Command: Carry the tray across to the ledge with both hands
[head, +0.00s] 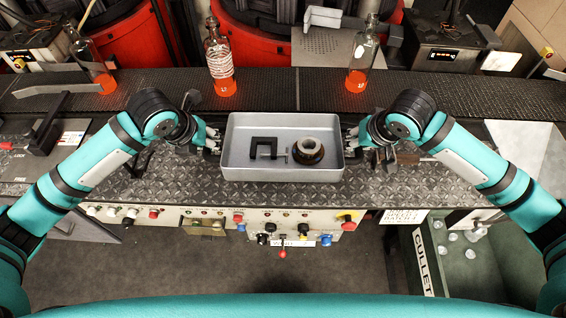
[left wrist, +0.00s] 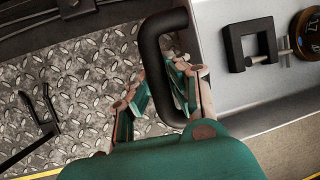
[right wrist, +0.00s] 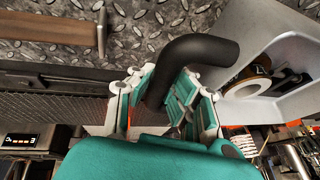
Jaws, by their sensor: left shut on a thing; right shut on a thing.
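The grey metal tray (head: 236,158) is in the middle of the head view, over the diamond-plate ledge (head: 420,190). I cannot tell whether it touches the plate. It looks level and holds a black U-shaped bracket (head: 263,141), a small metal pin and a round dark ring (head: 307,151). My left gripper (head: 212,140) is shut on the tray's left black handle (left wrist: 152,60). My right gripper (head: 352,141) is shut on the right black handle (right wrist: 205,48). The tray also shows in the left wrist view (left wrist: 235,95) and the right wrist view (right wrist: 292,25).
A dark conveyor (head: 280,95) runs behind the tray. It carries several bottles with orange bases, one (head: 219,60) right behind the tray. A control panel (head: 300,228) with knobs faces the front. A green cullet bin (head: 480,275) stands at lower right.

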